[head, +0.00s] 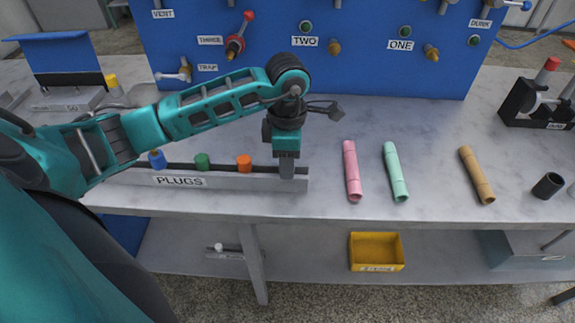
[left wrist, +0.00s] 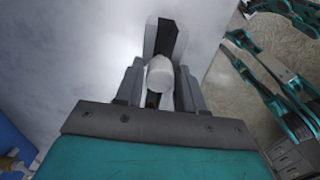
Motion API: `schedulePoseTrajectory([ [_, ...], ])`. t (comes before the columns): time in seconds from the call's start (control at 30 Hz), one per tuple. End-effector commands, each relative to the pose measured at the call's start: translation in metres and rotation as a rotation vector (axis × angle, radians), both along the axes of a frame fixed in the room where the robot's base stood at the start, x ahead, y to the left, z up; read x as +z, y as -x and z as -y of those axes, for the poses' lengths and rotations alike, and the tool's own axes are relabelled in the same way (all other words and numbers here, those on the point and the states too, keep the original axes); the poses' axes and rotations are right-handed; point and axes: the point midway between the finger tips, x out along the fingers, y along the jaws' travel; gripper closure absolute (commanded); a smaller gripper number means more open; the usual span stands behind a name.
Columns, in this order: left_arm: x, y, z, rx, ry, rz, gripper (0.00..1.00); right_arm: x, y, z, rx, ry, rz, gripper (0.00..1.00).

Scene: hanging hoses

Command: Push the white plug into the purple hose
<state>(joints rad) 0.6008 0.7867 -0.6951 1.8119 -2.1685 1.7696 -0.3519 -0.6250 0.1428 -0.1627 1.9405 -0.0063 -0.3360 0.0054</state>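The white plug (left wrist: 160,75) stands in the slot of the plugs rack (head: 181,180), which also shows in the left wrist view (left wrist: 178,28). In the head view the plug is hidden by my left gripper (head: 287,172). That gripper points straight down at the rack's right end. In the left wrist view my left gripper (left wrist: 160,85) has a finger on each side of the plug, with what looks like a narrow gap on both sides, so it looks open. I see no purple hose; a pink hose (head: 352,171) lies right of the gripper. My right gripper is not in view.
Blue (head: 157,160), green (head: 202,162) and orange (head: 244,164) plugs stand in the rack. A mint hose (head: 395,171), a tan hose (head: 476,175) and a black cup (head: 547,186) lie further right. A blue panel (head: 380,70) with fittings stands behind. A yellow bin (head: 377,252) sits below.

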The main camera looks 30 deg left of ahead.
Motion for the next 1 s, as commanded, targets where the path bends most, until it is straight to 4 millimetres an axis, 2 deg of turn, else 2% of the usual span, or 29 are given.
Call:
schedulePoseTrajectory([
  [0.03, 0.000, 0.000, 0.000, 0.000, 0.000, 0.000, 0.67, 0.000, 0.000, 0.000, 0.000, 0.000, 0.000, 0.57],
  [0.3, 0.000, 0.000, 0.000, 0.000, 0.000, 0.000, 0.92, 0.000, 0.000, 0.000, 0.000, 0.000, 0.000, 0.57],
  [0.4, 0.000, 0.000, 0.000, 0.000, 0.000, 0.000, 0.99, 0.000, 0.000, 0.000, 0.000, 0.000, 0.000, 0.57],
  [0.77, 0.008, -0.001, 0.000, 0.001, 0.000, 0.002, 1.00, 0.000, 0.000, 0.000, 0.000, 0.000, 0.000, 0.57],
  [0.87, 0.018, -0.001, 0.000, 0.001, 0.001, 0.003, 1.00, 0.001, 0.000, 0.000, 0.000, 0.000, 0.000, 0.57],
  [1.0, 0.045, -0.002, 0.000, 0.000, 0.000, 0.007, 1.00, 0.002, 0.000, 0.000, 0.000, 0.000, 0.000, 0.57],
])
